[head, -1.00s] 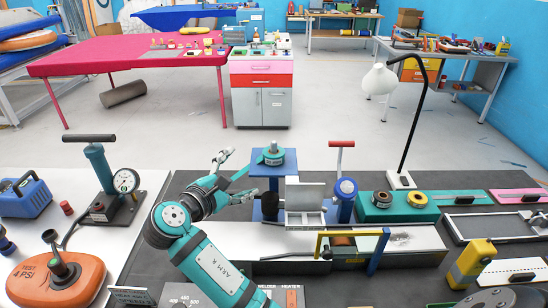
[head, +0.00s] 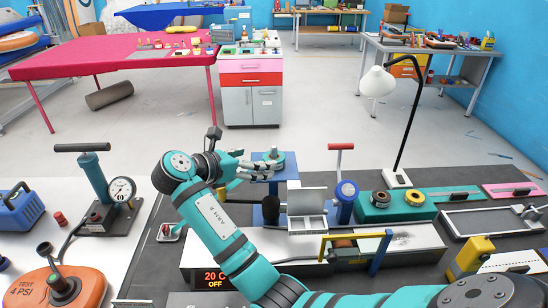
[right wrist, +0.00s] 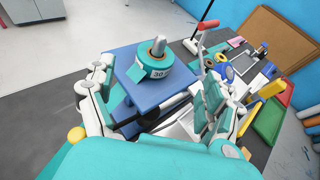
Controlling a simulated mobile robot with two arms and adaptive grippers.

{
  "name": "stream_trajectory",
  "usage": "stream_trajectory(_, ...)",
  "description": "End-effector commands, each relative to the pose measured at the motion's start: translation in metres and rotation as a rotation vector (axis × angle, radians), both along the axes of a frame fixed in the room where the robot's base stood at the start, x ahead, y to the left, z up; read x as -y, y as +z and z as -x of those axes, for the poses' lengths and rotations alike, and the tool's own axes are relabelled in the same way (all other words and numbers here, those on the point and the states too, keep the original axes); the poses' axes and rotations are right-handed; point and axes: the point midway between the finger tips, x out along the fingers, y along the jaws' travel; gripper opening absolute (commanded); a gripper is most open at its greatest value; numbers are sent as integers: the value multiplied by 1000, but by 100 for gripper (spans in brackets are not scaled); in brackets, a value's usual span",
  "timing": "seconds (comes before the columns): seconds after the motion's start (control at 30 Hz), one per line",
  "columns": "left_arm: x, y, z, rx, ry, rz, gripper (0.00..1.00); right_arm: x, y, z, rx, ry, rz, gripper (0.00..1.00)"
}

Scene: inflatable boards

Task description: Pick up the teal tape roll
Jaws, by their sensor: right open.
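The teal tape roll (head: 276,158) sits around a grey post on a blue stand (head: 270,176). In the right wrist view the teal tape roll (right wrist: 153,68) shows a white label and lies on the blue top (right wrist: 122,63) of the stand. My right gripper (head: 268,170) reaches the stand from the left. In the right wrist view my right gripper (right wrist: 165,105) has its fingers spread wide on either side of the stand, with the roll beyond and between them. It is empty. My left gripper is not in view.
A red-handled upright tool (head: 341,165) stands right of the stand. A light grey box (head: 306,201) is in front. A lamp (head: 398,130) and a teal holder with two rolls (head: 396,211) are to the right. An air pump (head: 95,182) stands at left.

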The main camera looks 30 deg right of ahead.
Motion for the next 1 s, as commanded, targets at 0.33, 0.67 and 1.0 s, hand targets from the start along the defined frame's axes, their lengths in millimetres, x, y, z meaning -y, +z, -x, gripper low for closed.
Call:
stream_trajectory(0.33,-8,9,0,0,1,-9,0,31,-13,-9,-1,1,0,86)
stream_trajectory(0.67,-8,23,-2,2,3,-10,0,69,-30,-22,-1,2,1,86)
stream_trajectory(1.0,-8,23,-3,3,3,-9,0,72,-32,-23,0,2,0,80)
